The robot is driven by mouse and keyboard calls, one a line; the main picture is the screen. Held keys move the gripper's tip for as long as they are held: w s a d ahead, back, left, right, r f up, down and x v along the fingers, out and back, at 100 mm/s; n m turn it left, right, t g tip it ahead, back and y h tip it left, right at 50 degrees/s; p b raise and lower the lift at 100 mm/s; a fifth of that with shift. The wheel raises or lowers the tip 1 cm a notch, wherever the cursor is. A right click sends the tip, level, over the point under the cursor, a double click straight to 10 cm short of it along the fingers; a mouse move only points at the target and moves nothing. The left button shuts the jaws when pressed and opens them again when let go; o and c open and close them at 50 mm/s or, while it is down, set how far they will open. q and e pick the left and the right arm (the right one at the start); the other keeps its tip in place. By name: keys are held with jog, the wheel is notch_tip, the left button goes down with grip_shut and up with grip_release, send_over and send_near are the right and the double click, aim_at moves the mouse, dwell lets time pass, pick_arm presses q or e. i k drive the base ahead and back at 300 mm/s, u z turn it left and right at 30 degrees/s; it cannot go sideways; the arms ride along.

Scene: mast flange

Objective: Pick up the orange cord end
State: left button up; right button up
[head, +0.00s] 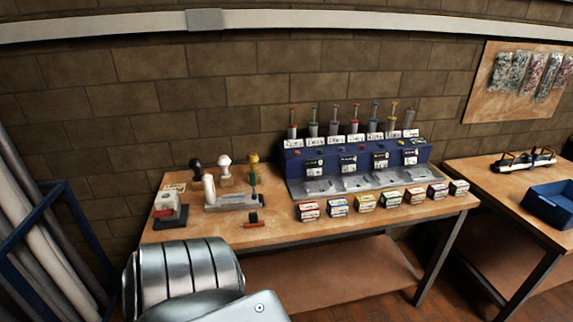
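I cannot make out an orange cord end for certain. A small orange-red strip with a dark block on it (253,220) lies on the wooden bench (275,236), near its front edge left of the middle. It is too small to tell what it is, and no cord shows running from it. Neither of my grippers is in view.
A blue rack (300,165) with several plungers stands at the bench's back; a row of small boxes (363,202) lines the front. A white-handled device (235,201) stands left. A second bench at right holds a blue bin (550,204).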

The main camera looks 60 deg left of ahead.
aim_at(253, 223)
jog(key=i, duration=1.6)
jog(key=u, duration=2.25)
